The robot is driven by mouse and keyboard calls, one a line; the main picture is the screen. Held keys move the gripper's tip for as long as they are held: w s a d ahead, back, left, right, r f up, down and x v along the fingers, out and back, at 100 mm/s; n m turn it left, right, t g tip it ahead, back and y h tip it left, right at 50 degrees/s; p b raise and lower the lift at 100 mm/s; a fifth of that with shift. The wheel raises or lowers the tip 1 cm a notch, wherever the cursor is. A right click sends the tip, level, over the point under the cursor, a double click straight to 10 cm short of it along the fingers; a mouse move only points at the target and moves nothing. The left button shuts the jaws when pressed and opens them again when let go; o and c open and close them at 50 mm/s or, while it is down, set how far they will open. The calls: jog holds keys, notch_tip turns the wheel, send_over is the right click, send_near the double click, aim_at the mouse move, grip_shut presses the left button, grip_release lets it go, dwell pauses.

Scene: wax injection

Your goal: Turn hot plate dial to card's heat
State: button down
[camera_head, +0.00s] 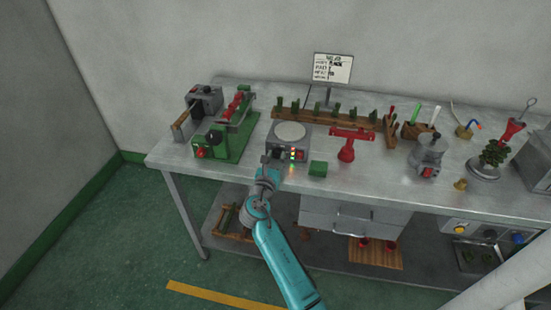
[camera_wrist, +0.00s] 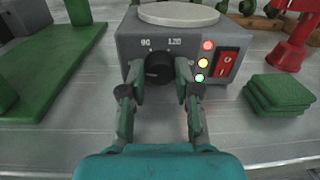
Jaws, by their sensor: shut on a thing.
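The hot plate (camera_head: 290,136) is a grey box with a pale round top, standing near the front of the bench. Its front shows in the wrist view (camera_wrist: 215,45), with a black dial (camera_wrist: 159,68), markings that look like 90 and 120, a red, a yellow and a green lamp, and a red switch. My gripper (camera_wrist: 158,88) is shut on the dial, one finger on each side; it also shows in the head view (camera_head: 269,163). The dial's pointer is hard to make out. The card (camera_head: 333,68) stands on a stand at the back; its heat line is too small to read surely.
Green wax blocks (camera_wrist: 278,94) lie right of the hot plate. A green machine (camera_head: 227,134) stands to its left and a red stand (camera_head: 347,147) to its right. A wooden rack (camera_head: 320,119) is behind. The bench's front strip is clear near the gripper.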

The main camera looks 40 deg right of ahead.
jog(key=m, duration=0.4)
jog(key=shift+m, duration=0.3)
jog(key=m, duration=0.4)
jog(key=shift+y, duration=0.3)
jog(key=m, duration=0.4)
jog(key=shift+s+m, duration=0.1)
jog(key=shift+m, duration=0.3)
jog(key=m, duration=0.8)
jog(key=shift+d+f+m+t+y, duration=0.1)
jog(key=shift+m+t+y, duration=0.2)
jog(key=m, duration=0.3)
jog(key=shift+m, duration=0.3)
jog(key=m, duration=0.4)
jog(key=shift+f+t, duration=0.1)
jog(key=shift+t, duration=0.2)
jog(key=shift+m, duration=1.7)
